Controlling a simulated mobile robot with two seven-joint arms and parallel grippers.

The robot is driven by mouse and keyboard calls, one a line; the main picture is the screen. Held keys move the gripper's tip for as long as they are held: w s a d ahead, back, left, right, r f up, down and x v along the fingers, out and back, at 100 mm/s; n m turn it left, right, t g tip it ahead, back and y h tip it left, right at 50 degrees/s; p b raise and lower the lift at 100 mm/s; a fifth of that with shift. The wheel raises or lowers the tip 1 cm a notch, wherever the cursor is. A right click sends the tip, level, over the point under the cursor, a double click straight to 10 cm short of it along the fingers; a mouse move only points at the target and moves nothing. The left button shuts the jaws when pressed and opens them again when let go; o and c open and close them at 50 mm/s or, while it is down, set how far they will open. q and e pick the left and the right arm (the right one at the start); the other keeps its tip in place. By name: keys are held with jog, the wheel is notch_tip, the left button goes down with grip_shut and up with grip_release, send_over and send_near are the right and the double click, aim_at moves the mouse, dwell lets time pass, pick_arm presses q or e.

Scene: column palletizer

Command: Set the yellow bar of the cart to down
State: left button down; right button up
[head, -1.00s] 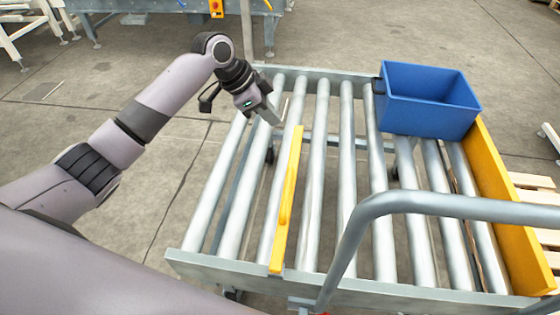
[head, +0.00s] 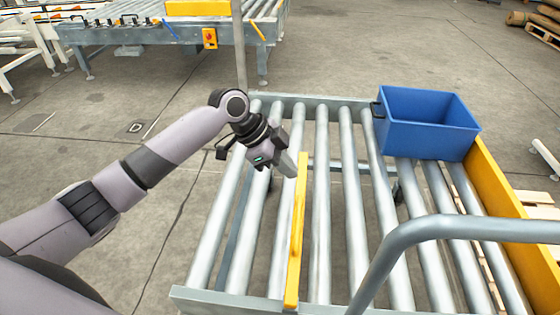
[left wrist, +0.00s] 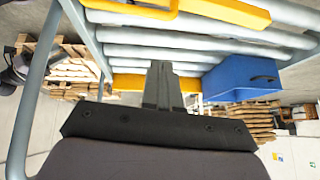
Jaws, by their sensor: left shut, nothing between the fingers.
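The cart (head: 232,302) has a grey frame with metal rollers. Its yellow bar (head: 297,232) runs lengthwise over the rollers, from near the middle of the bed to the front rail. Part of it shows along the top of the left wrist view (left wrist: 225,10). My left gripper (head: 290,164) is shut and empty, just left of the bar's far end. I cannot tell whether it touches the bar. Its closed fingers (left wrist: 163,86) show in the left wrist view. My right gripper is not in view.
A blue bin (head: 430,135) sits at the cart's far right, beside a yellow side panel (head: 500,198). A grey handle tube (head: 395,250) curves over the front right. A conveyor (head: 180,33) stands behind. Floor left of the cart is clear.

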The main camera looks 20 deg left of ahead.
pick_arm(q)
send_over(299, 200)
notch_tip(299, 200, down, 5)
jog(key=shift+r, duration=0.1)
jog(key=shift+a+f, duration=0.2)
jog(key=shift+f, duration=0.4)
jog(key=shift+a+f, duration=0.2)
jog(key=shift+f, duration=0.35)
jog(key=shift+a+f, duration=0.15)
jog(key=shift+f, duration=0.4)
jog(key=shift+f+b, duration=0.1)
jog(key=shift+b, duration=0.25)
